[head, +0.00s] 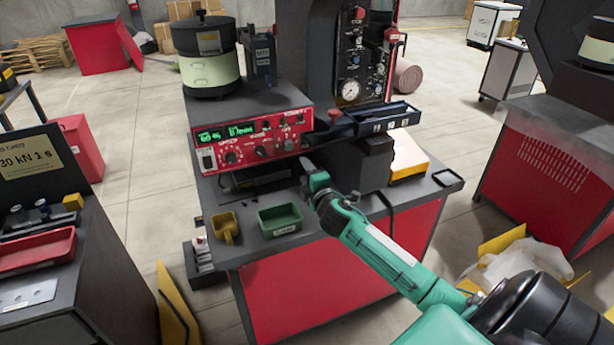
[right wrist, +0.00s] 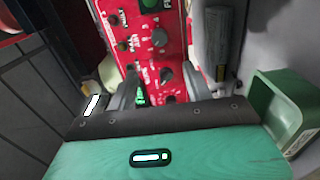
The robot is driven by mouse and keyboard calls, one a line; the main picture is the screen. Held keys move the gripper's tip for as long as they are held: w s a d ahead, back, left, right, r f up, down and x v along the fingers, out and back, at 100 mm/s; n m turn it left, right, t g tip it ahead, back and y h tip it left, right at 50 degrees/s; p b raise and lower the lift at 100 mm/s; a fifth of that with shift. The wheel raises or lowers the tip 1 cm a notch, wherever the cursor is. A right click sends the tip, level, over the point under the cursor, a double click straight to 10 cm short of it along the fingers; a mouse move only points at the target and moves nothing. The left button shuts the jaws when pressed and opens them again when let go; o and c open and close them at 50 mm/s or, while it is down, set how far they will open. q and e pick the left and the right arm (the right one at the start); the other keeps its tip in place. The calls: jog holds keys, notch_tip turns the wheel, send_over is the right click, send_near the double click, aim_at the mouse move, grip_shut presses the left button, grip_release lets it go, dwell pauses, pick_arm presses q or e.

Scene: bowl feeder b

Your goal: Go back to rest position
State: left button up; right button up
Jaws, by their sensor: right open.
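My right gripper (head: 308,168) is in front of the red control panel (head: 250,138) of the bowl feeder, above the dark bench top. In the right wrist view its two fingers (right wrist: 148,92) stand apart with nothing clearly held between them, and the red panel with knobs (right wrist: 150,45) fills the space beyond. Whether a fingertip touches the panel I cannot tell. The green arm reaches in from the lower right. The panel's display is lit with green characters. My left gripper is not in view.
A black chute tray (head: 385,116) juts out above the bench. Other benches stand left and right, with floor between.

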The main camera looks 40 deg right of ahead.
jog(key=shift+s, duration=0.25)
dwell(0.3)
jog(key=shift+a, duration=0.1)
